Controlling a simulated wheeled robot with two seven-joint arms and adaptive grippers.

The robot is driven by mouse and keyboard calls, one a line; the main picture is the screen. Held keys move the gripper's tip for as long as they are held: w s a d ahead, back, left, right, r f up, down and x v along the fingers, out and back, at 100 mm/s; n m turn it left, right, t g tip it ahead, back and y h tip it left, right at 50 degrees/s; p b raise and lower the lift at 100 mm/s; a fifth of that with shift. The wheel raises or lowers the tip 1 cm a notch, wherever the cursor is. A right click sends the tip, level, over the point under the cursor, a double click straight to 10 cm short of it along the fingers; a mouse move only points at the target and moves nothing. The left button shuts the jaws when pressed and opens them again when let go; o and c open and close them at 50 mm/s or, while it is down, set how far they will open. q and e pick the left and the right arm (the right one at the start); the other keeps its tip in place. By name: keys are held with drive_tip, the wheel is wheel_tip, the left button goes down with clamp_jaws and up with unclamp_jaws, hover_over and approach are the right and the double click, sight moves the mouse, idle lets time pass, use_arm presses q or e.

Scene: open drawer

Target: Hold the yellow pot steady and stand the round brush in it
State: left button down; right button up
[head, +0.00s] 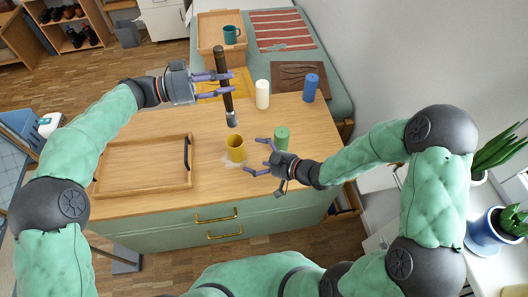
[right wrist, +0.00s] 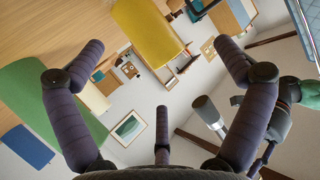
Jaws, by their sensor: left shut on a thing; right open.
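The yellow pot (head: 235,142) stands upright on the wooden tabletop. My right gripper (head: 256,156) is open just right of the pot, its fingers pointing toward it and apart from it. The pot also shows at the top of the right wrist view (right wrist: 148,30), beyond the spread fingers. My left gripper (head: 229,82) is shut on the round brush (head: 229,102), which has a long dark shaft and a grey lower end. The brush hangs nearly upright, slightly tilted, its lower end above and a little behind the pot. The pot's inside is hard to make out.
A green cylinder (head: 282,136) stands close behind my right gripper. A white cylinder (head: 262,95) and a blue one (head: 310,88) stand farther back. A wooden tray (head: 125,194) lies at the left. A teal mug (head: 231,35) is in a wooden box (head: 205,30) behind.

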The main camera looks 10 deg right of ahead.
sight(238, 145)
drive_tip(key=shift+n+h, duration=0.3)
drive_tip(key=shift+n, duration=0.4)
drive_tip(key=x, duration=0.3)
drive_tip(key=w+d+x, duration=0.1)
drive_tip(key=x, duration=0.7)
drive_tip(key=shift+w+d+r, duration=0.15)
drive_tip(key=shift+w+d, duration=0.05)
drive_tip(key=shift+w, duration=0.25)
drive_tip(key=c, duration=1.1)
